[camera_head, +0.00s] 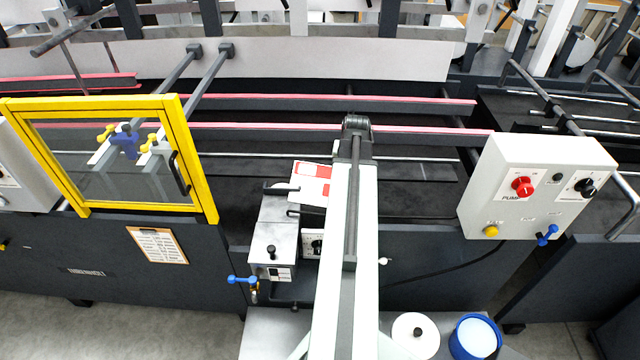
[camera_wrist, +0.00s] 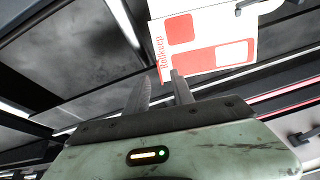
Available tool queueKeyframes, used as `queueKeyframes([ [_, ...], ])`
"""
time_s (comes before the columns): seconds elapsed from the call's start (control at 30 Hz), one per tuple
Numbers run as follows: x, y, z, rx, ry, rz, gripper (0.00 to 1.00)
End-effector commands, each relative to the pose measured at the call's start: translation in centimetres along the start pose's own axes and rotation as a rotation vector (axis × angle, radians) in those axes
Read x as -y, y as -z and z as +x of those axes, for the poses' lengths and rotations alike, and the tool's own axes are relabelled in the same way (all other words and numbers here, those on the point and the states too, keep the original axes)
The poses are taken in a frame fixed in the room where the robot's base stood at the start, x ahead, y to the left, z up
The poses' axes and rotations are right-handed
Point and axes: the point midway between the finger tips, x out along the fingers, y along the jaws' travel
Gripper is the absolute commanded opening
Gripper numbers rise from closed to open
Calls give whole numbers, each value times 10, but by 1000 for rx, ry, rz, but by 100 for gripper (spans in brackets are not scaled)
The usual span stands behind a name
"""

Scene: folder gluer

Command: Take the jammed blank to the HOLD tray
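The blank (camera_head: 312,183), a flat white carton piece with red panels, lies at the machine's near side, beside a grey metal box and left of my arm. In the wrist view the blank (camera_wrist: 207,42) is beyond my fingers, upper middle, with red lettering along one edge. My arm hides the gripper in the head view. I cannot make out a HOLD tray.
A yellow-framed guard (camera_head: 110,205) stands left. The grey glue box (camera_head: 275,235) is close beside the blank. A white control box (camera_head: 540,185) is right. A white round lid (camera_head: 416,336) and blue pot (camera_head: 475,338) stand at the bottom. Dark rails (camera_head: 300,103) run behind.

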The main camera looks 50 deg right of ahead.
Motion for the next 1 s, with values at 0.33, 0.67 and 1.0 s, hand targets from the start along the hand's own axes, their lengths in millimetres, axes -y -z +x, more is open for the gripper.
queueKeyframes([
  [0.33, -3, -3, 52, 0, 0, -1, 29],
  [0.67, -2, -2, 48, 0, 1, -2, 0],
  [1.0, -1, -2, 46, 0, 1, -2, 0],
])
